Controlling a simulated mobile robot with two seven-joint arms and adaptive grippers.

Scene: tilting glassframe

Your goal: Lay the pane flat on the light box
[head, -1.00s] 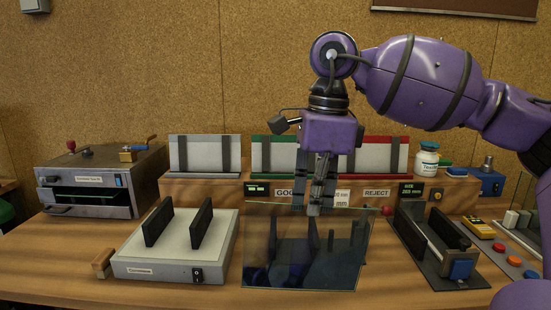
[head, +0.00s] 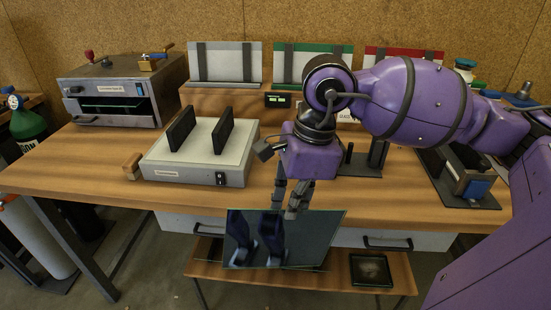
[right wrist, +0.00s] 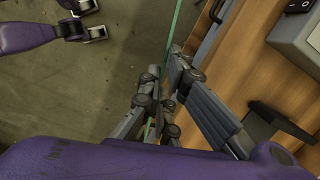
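The glass pane (head: 300,240) is dark, reflective and green-edged. It hangs steeply below my right gripper (head: 293,208), in front of the table's front edge. My right gripper is shut on the pane's upper edge. In the right wrist view the pane (right wrist: 172,35) shows edge-on as a thin green line running to my gripper fingers (right wrist: 155,120). The light box (head: 158,157) is a low grey box with a pale top, left of and behind the pane. Two black upright blocks (head: 182,130) stand on its top.
A grey oven-like unit (head: 115,95) stands at the back left. Grey, green and red-topped racks (head: 312,65) line the back. A black stand (head: 365,160) and a gauge with a blue block (head: 472,185) are to the right. A lower shelf (head: 215,270) lies beneath the table.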

